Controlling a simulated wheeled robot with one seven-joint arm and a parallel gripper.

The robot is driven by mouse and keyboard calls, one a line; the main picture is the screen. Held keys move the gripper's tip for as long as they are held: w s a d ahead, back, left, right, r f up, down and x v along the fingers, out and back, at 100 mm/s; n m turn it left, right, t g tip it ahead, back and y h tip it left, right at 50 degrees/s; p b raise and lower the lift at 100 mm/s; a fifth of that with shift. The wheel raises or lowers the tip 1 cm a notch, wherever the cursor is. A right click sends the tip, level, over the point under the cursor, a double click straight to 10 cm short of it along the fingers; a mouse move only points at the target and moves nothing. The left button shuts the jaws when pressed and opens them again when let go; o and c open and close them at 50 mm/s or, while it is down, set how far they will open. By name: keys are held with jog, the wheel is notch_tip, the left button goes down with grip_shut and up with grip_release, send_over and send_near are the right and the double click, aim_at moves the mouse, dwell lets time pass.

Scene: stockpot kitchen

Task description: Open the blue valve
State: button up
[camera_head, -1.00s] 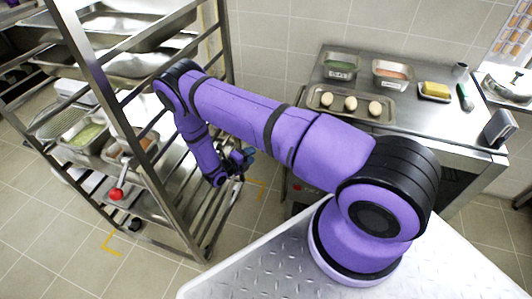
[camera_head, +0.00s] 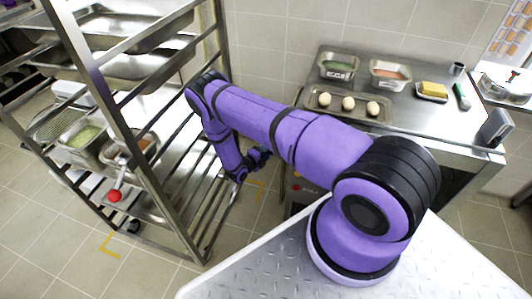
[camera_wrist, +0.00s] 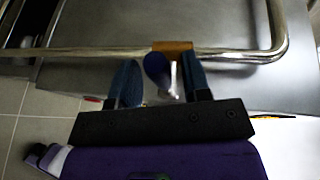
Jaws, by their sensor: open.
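In the wrist view, the blue valve handle (camera_wrist: 157,72) shows as a small dark-blue lever in front of a brass-coloured valve body (camera_wrist: 173,47) on a horizontal metal pipe (camera_wrist: 100,52). My gripper (camera_wrist: 159,64) is open, with one dark finger on each side of the handle. The handle lies closer to the right finger; I cannot tell whether it touches. In the head view, my gripper (camera_head: 262,156) is low between the rack and the steel counter, small and partly hidden. The valve cannot be made out there.
A steel rack (camera_head: 110,95) with trays stands at the left, close to my arm. A red-ended lever (camera_head: 114,195) shows low on the rack. The steel counter (camera_head: 420,125) at right holds food pans and a tray of eggs. Tiled floor shows between them.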

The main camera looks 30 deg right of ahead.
jog(key=shift+w+d, duration=0.1)
jog(key=shift+d, duration=0.25)
jog(key=shift+c, duration=0.4)
grip_shut()
jog(key=shift+a, duration=0.1)
